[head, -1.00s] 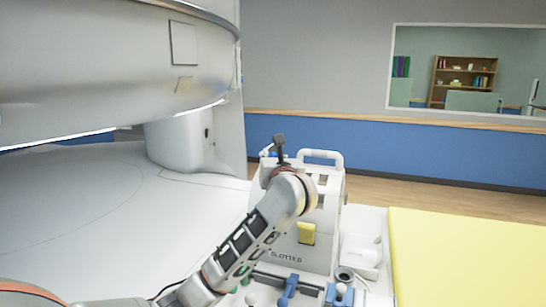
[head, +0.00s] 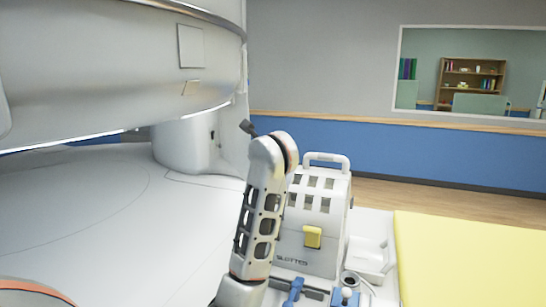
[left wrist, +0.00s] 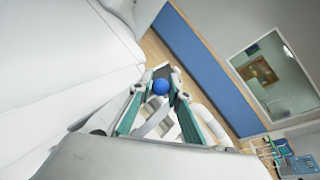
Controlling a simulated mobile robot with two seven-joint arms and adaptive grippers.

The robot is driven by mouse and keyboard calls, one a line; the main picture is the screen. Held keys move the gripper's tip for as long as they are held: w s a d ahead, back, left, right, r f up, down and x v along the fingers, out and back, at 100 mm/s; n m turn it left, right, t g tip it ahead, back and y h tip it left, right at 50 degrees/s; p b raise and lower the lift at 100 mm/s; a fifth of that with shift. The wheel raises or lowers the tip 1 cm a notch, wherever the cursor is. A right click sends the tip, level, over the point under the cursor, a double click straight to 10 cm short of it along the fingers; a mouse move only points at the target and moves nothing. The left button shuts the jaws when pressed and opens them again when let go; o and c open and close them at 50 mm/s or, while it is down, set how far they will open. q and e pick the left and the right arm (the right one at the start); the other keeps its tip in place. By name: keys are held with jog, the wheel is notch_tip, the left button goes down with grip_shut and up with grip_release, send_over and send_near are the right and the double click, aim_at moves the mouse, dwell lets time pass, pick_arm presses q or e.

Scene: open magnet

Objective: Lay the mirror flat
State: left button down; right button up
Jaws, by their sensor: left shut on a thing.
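In the left wrist view, my left gripper (left wrist: 159,96) has its green-edged fingers closed in on a blue ball (left wrist: 160,86), which sits between the fingertips. A dark flat piece (left wrist: 165,72) shows just beyond the ball; I cannot tell whether it is the mirror or joined to the ball. No mirror can be clearly made out there. My right gripper is in neither view.
A white slotted box (head: 325,205) with a top handle and yellow tab stands right of the arm. A yellow pad (head: 470,260) lies at right. The large white magnet (head: 120,70) overhangs a white surface (head: 90,210) at left. Small blue parts (head: 293,290) lie in front.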

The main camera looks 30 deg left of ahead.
pick_arm(q)
jog(key=shift+a+n+h, duration=0.15)
jog(key=shift+n+h, duration=0.15)
jog(key=shift+n, duration=0.1)
dwell(0.4)
jog(key=c, duration=1.9)
grip_release()
jog(key=shift+a, duration=0.1)
jog(key=shift+s, duration=0.1)
jog(key=v, duration=1.2)
